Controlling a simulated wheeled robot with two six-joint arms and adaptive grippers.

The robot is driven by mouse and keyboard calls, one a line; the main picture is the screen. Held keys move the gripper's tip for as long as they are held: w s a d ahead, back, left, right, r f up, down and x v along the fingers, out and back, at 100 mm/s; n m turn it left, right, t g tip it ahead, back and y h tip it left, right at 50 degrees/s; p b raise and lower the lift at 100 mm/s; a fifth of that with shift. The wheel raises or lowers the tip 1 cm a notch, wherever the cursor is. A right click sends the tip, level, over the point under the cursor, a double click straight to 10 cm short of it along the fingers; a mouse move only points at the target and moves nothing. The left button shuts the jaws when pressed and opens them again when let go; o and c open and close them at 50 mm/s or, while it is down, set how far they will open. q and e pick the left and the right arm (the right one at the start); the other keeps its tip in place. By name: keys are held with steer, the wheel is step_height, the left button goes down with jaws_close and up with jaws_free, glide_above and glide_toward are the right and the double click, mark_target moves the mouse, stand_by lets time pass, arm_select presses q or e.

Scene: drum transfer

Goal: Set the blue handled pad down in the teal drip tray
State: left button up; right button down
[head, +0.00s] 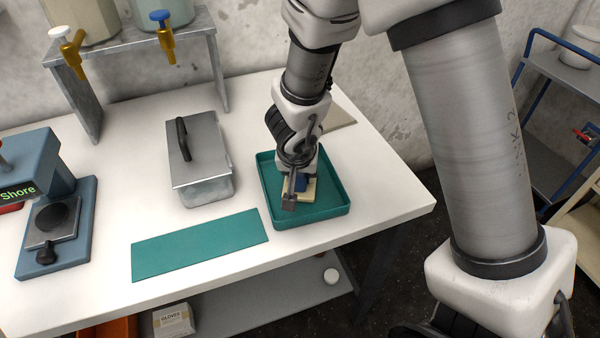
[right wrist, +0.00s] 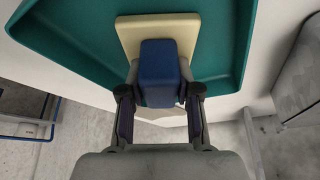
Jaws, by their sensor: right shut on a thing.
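The blue handled pad has a blue block handle (right wrist: 160,72) on a cream pad base (right wrist: 187,30). It also shows in the head view, where the cream base (head: 309,190) is partly hidden by my right gripper (head: 290,200). My right gripper is shut on the blue handle, with a finger on either side in the right wrist view (right wrist: 160,98). The pad is inside the outline of the teal drip tray (head: 333,210); I cannot tell whether it touches the tray floor. The tray also shows in the right wrist view (right wrist: 80,50). My left gripper is not in view.
A metal lidded box (head: 200,160) stands left of the tray on the white table (head: 110,190). A flat teal mat (head: 200,245) lies in front. A blue press device (head: 60,220) is at far left. Drums with taps stand on a metal rack (head: 85,100) behind.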

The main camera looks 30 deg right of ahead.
steer(key=c, duration=0.8)
jaws_free()
steer(key=shift+w+f, duration=0.15)
steer(key=p+v, duration=1)
steer(key=v, duration=0.2)
steer(key=shift+r+p, duration=0.2)
steer(key=shift+p, duration=0.1)
